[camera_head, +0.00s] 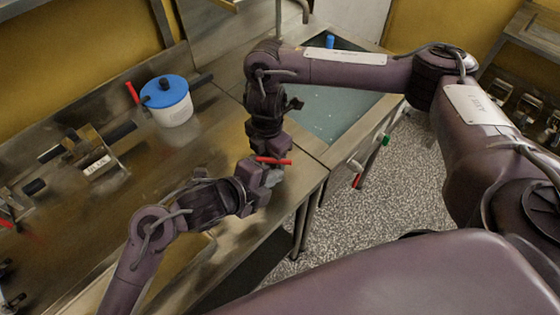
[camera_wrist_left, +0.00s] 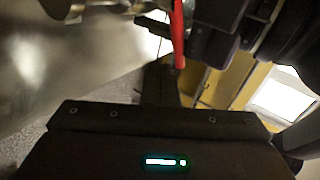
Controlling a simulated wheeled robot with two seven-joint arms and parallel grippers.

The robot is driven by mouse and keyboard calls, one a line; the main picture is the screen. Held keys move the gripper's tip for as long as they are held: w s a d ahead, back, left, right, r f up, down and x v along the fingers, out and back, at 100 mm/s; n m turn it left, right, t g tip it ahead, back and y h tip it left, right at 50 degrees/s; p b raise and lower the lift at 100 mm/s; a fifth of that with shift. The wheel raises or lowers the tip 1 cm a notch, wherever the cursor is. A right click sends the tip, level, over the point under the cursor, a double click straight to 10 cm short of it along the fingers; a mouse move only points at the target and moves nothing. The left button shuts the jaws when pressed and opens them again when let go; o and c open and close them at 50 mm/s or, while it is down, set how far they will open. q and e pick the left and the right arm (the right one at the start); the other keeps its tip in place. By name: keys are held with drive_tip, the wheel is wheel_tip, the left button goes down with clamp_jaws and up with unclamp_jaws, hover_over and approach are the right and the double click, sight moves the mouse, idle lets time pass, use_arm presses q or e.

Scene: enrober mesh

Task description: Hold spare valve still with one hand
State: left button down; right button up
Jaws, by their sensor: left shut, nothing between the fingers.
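A valve with a red lever handle (camera_head: 273,161) and a small grey body (camera_head: 272,178) is between my two grippers, near the front edge of the metal bench. My left gripper (camera_head: 257,187) is shut with nothing between its fingers, close beside the grey body. My right gripper (camera_head: 270,147) points down from above, right at the red handle; its fingertips are hidden, so its grip is unclear. In the left wrist view the red handle (camera_wrist_left: 178,35) hangs at the top, beside dark parts of my right gripper (camera_wrist_left: 215,30).
A white tub with a blue lid (camera_head: 168,100) stands on the bench. A metal fixture with black handles and a label (camera_head: 95,163) is at the left. A sink basin (camera_head: 335,112) is behind my right arm. Speckled floor (camera_head: 340,215) lies beyond the bench edge.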

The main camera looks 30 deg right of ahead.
sight(272, 160)
use_arm(q)
drive_tip(key=shift+w, duration=0.1)
drive_tip(key=shift+w+d, duration=0.25)
drive_tip(key=shift+w+d+r, duration=0.1)
drive_tip(key=shift+w+d, duration=0.35)
drive_tip(key=shift+w, duration=0.3)
idle(0.8)
